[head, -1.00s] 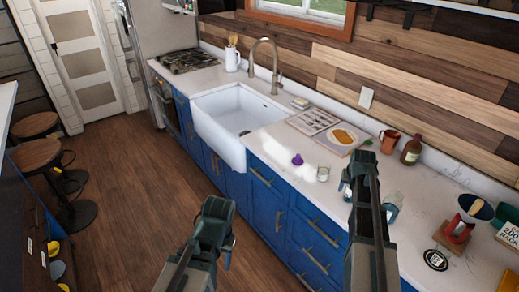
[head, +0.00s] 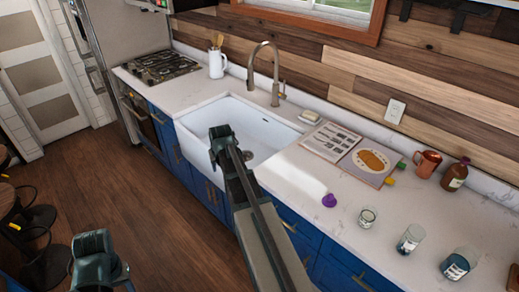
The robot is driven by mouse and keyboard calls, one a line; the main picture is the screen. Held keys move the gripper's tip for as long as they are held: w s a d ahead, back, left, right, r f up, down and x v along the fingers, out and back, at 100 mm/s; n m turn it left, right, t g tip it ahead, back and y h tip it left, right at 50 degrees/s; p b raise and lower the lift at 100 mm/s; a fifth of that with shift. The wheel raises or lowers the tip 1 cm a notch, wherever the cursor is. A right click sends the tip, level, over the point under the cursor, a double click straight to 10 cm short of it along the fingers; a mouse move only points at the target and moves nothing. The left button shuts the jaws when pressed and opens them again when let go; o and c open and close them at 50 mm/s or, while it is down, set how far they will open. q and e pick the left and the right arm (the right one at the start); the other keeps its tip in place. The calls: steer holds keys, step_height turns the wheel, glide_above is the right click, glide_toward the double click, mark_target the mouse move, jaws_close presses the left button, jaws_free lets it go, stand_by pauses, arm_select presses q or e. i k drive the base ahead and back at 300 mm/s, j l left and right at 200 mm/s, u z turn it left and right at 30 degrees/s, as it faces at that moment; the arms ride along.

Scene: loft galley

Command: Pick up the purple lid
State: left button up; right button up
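The purple lid (head: 329,200) is a small purple piece on the white counter (head: 300,178), to the right of the sink and in front of the open book. My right gripper (head: 221,146) is in front of the sink in the picture, left of the lid and apart from it. My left gripper (head: 97,266) is low at the left, over the wooden floor in the picture, far from the lid. Neither gripper visibly holds anything. I cannot tell how far either gripper's fingers are apart. The lid is fully in view.
A small glass jar (head: 367,217) stands right of the lid, with a second jar (head: 409,239) and a third (head: 459,265) beyond it. The open book (head: 331,141) lies behind. A copper mug (head: 426,164) and brown bottle (head: 454,176) stand near the wall. The white sink (head: 270,135) is left.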

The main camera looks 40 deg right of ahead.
mark_target(329, 200)
steer(key=i+z, duration=0.1)
steer(key=i, duration=1.4)
steer(key=i+j+z, duration=0.1)
steer(key=i+z, duration=0.25)
steer(key=i+j+z, duration=0.25)
steer(key=i+z, duration=0.3)
steer(key=z, duration=0.3)
steer(key=i+j+z, duration=0.15)
steer(key=z, duration=0.35)
steer(key=i+j+z, duration=0.15)
steer(key=z, duration=0.3)
steer(key=i+j+z, duration=0.1)
steer(key=z, duration=0.35)
steer(key=i+j+z, duration=0.2)
steer(key=z, duration=0.25)
steer(key=i+j+z, duration=0.1)
steer(key=j+z, duration=0.25)
steer(key=z, duration=0.15)
